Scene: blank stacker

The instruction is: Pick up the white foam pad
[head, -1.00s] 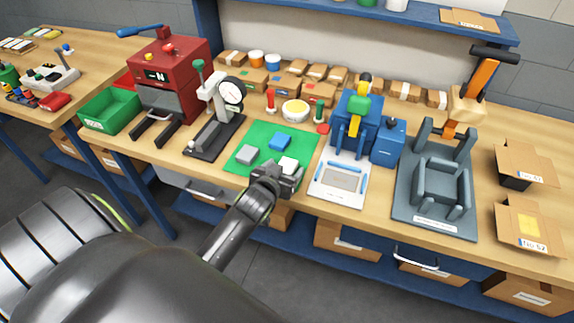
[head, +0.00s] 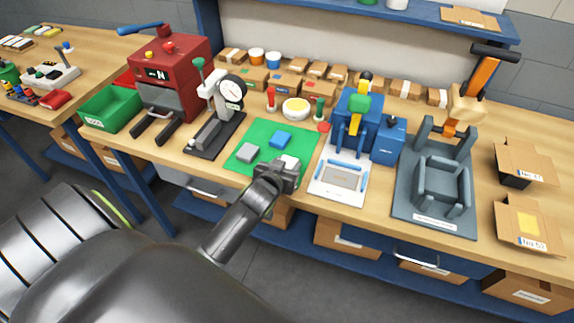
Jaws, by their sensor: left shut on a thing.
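The white foam pad (head: 290,161) shows at the front right of the green mat (head: 262,135), partly hidden behind my left gripper (head: 286,167). My left gripper comes in from the front and is shut on the white pad. Whether the pad is clear of the mat cannot be told. A grey pad (head: 247,153) and a blue pad (head: 281,140) lie on the same mat, apart from the gripper. My right gripper is not in view.
A dial gauge stand (head: 222,110) stands left of the mat. A blue machine (head: 357,125) with a white plate (head: 342,181) in front stands to the right. A dark grey fixture (head: 440,180) is farther right. Small boxes line the back.

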